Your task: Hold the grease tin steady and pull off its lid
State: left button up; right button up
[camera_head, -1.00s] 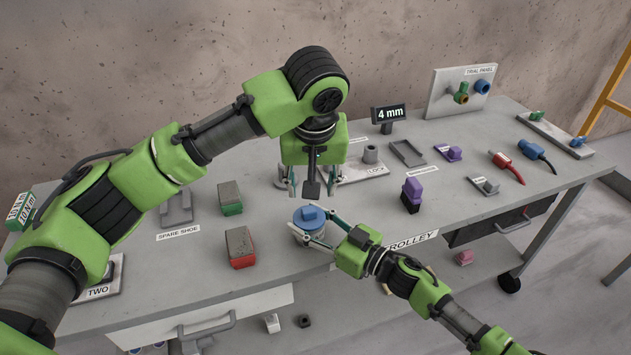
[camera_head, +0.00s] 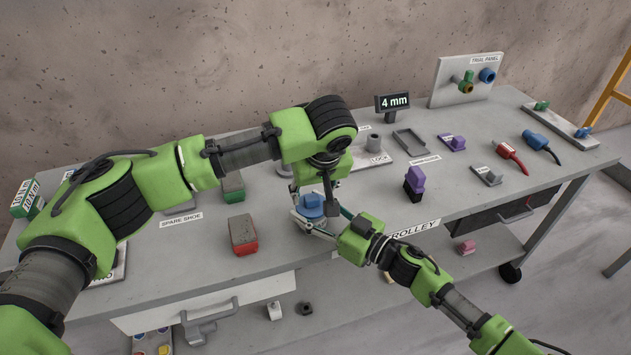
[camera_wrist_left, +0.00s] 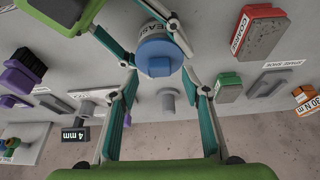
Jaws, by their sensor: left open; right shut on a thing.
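The grease tin (camera_head: 312,226) stands upright near the bench's front edge. Its blue lid (camera_head: 312,207), with a raised block on top, is seated on it. My right gripper (camera_head: 315,217) reaches in from the right and is shut on the tin's body, one finger on each side. My left gripper (camera_head: 311,194) is open just above and behind the lid, pointing down. In the left wrist view the lid (camera_wrist_left: 159,58) shows beyond my left gripper's spread fingers (camera_wrist_left: 165,88). The tin's label (camera_wrist_left: 154,28) is partly hidden. Contact between the left fingers and lid is unclear.
A red-based block (camera_head: 243,234) and a green-based block (camera_head: 232,187) lie left of the tin. A purple block (camera_head: 415,180) stands to its right. A 4 mm display (camera_head: 394,103) and a grey tray (camera_head: 409,142) are behind. The bench between tin and purple block is fairly clear.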

pick_arm(q)
jog(key=shift+x, duration=0.9)
jog(key=shift+c, duration=0.4)
grip_shut()
jog(key=shift+r, duration=0.15)
jog(key=shift+d+r, duration=0.15)
jog(key=shift+r, duration=0.7)
pick_arm(e)
jog(key=shift+d+f, duration=0.1)
jog(key=shift+f, duration=0.3)
pick_arm(q)
jog(key=shift+r, duration=0.4)
pick_arm(e)
jog(key=shift+f, duration=0.1)
pick_arm(q)
jog(key=shift+r, duration=0.4)
jog(key=shift+s, duration=0.1)
pick_arm(e)
jog(key=shift+s, duration=0.2)
